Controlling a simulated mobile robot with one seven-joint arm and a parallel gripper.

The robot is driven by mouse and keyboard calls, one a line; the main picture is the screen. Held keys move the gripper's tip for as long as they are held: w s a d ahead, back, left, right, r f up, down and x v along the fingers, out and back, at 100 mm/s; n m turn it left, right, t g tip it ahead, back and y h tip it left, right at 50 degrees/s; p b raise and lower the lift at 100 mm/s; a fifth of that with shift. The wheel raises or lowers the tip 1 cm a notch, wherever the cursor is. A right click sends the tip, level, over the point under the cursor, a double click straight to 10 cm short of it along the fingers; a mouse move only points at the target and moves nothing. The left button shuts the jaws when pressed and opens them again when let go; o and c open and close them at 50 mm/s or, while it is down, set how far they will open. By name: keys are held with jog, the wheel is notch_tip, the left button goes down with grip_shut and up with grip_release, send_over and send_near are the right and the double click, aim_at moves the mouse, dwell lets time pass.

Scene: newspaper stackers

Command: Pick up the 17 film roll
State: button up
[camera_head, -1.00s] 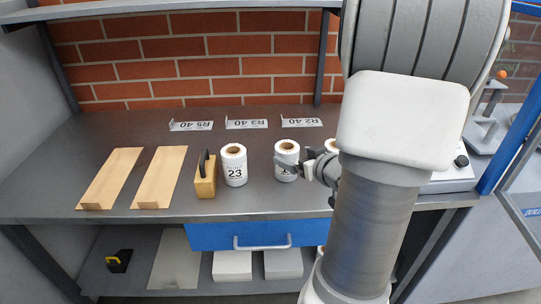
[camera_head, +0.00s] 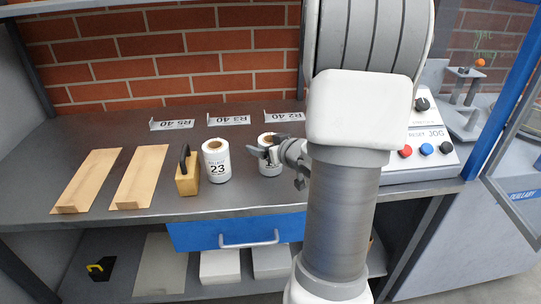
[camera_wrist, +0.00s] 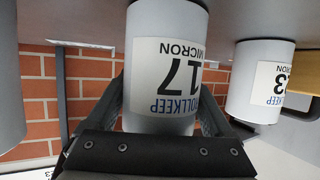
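The 17 film roll (camera_wrist: 165,65) is a white cylinder with a "17 MICRON" label. It stands upright on the dark bench, seen upside down in the wrist view. In the head view it is the roll (camera_head: 268,168) right of the 23 roll, partly covered by my gripper. My gripper (camera_wrist: 163,100) has one finger on each side of the 17 roll, close to its sides. The fingers look open, with contact hard to judge. In the head view my gripper (camera_head: 272,153) reaches in from the right at the roll's upper part.
The 23 roll (camera_head: 217,162) stands close left of the 17 roll. A wooden block with a dark handle (camera_head: 187,176) and two wooden boards (camera_head: 137,178) lie further left. A white button panel (camera_head: 420,155) is at right. Label holders (camera_head: 228,120) lie behind.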

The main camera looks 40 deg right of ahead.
jog(key=c, duration=1.2)
jog(key=shift+r, duration=0.1)
